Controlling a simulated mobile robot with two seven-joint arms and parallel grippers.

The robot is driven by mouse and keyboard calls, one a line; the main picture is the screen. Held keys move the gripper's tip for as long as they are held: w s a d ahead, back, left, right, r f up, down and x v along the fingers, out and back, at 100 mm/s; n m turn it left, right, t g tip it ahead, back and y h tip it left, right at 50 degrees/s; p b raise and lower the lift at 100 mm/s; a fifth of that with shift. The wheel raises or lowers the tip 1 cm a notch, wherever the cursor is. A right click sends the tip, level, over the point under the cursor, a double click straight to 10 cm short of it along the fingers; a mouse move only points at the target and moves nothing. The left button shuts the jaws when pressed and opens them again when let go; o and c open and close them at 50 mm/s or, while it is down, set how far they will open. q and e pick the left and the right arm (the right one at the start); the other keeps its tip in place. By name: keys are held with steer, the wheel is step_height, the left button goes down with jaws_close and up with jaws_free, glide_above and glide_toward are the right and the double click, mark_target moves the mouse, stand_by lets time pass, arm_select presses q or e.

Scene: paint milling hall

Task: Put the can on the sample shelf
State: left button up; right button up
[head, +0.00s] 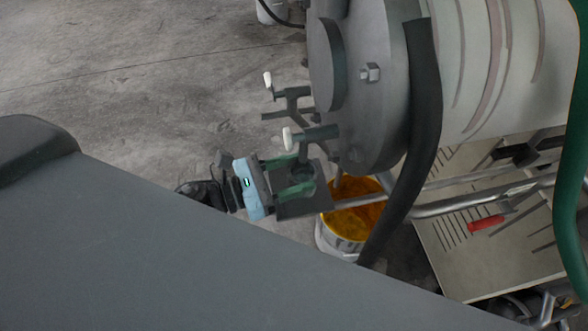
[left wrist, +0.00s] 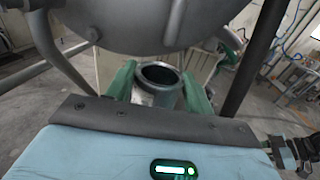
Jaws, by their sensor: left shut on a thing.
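My left gripper (head: 290,178) has a light blue body and green fingers and is shut on the can. In the left wrist view the can (left wrist: 160,74) is a grey metal cylinder, upright between the fingers (left wrist: 158,88), with its round open top facing up. In the head view the can is hard to make out against the dark parts around the fingers. A small dark grey plate (head: 304,206) shows under the fingers beside the mill; I cannot tell whether it is the sample shelf or whether the can touches it. My right gripper is not in view.
The big grey mill drum (head: 365,90) stands close beyond the gripper, with white-handled valves (head: 308,135) on its near side. A bucket of orange-yellow paint (head: 345,230) stands below. A thick black hose (head: 418,130) hangs at the right. The floor at the upper left is clear.

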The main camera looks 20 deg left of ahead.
arm_select(q)
steer(key=o, duration=1.1)
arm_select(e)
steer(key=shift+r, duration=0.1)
arm_select(q)
steer(key=b+v, duration=0.2)
steer(key=v, duration=0.6)
steer(key=shift+d, duration=0.1)
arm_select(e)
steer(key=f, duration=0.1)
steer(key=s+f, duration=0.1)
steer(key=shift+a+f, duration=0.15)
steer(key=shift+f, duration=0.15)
